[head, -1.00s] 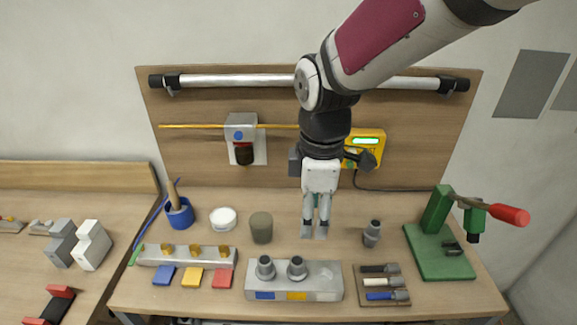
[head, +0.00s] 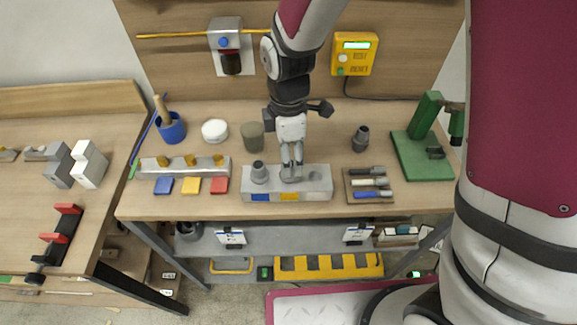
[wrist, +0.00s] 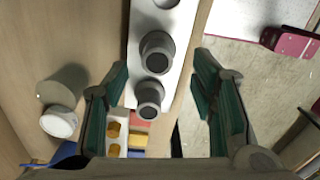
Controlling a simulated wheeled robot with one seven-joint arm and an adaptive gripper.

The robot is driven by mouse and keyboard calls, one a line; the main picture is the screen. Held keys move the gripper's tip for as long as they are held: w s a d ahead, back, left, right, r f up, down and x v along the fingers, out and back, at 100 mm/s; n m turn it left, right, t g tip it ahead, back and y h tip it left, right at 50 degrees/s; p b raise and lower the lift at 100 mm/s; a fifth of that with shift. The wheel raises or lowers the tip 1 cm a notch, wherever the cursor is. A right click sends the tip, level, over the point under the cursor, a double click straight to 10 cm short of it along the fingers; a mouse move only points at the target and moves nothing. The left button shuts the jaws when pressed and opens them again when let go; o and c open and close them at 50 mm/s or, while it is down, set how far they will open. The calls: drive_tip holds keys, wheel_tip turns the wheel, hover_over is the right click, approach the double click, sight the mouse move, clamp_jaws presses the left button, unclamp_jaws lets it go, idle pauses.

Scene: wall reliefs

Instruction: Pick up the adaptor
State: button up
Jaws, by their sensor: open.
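Two grey stepped adaptors stand upright in a light grey block (head: 271,197) with blue and yellow front patches. The left adaptor (head: 259,172) is clear of my gripper; it is the lower one in the wrist view (wrist: 150,98). My gripper (head: 291,177) is over the middle adaptor, which it mostly hides in the head view. In the wrist view the middle adaptor (wrist: 157,52) lies between the open fingertips, with space on both sides; contact is not visible. The block's right hole is empty. A third adaptor (head: 361,138) stands on the table at the right.
Wall fixtures stand behind.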

drive_tip(key=shift+w+f+p, duration=0.15)
drive_tip(key=shift+f+p, duration=0.25)
drive_tip(key=shift+f, duration=1.9)
clamp_jaws()
